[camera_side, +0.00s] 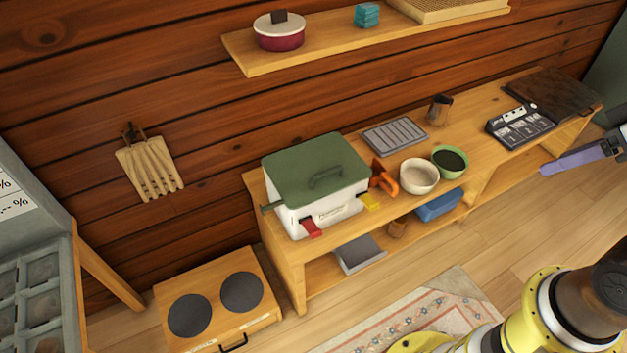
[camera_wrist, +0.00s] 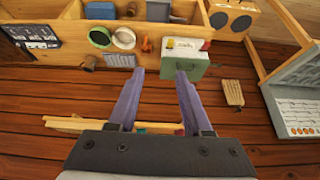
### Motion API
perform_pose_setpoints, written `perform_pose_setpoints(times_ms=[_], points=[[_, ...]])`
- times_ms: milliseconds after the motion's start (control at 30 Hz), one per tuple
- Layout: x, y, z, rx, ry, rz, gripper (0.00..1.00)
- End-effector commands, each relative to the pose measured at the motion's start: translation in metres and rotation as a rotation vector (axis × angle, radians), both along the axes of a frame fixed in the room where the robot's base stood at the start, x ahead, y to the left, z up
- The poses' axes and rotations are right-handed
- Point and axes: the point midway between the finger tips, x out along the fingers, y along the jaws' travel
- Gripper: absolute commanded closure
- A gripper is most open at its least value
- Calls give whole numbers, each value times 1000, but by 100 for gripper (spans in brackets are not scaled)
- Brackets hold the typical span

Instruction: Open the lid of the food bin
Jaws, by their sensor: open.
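The food bin is a white box (camera_side: 325,213) with a green lid (camera_side: 300,170) that lies closed on top. A dark green handle (camera_side: 325,179) sits on the lid. A red tab (camera_side: 311,228) and a yellow tab (camera_side: 370,201) stick out at the bin's front. In the wrist view the bin's white front (camera_wrist: 183,44) and green lid (camera_wrist: 196,68) lie ahead, near the right fingertip. My gripper (camera_wrist: 160,72) is open and empty, its two purple fingers apart. In the side view a purple finger (camera_side: 580,158) shows at the right edge, well away from the bin.
The wooden bench (camera_side: 285,255) also holds an orange object (camera_side: 384,179), a white bowl (camera_side: 418,176), a green bowl (camera_side: 450,161), a grey slatted tray (camera_side: 394,136) and a mug (camera_side: 439,108). A shelf (camera_side: 360,45) hangs above. A two-plate stove (camera_side: 217,302) stands at lower left.

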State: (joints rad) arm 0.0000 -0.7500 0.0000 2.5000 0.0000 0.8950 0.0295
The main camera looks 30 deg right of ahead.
Motion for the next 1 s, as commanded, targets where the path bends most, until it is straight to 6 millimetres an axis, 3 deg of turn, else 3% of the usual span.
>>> perform_pose_setpoints(times_ms=[67,167,300,400,600,767,867,1000], points=[[12,0,7,36,-61,-60,50],[43,2,36,128,-232,-168,50],[102,4,91,323,-492,-324,50],[147,9,122,481,-623,-406,50],[242,30,157,818,-797,-518,50],[315,60,149,1091,-863,-576,50],[352,82,127,1242,-874,-600,50],[389,119,79,1421,-861,-619,50]])
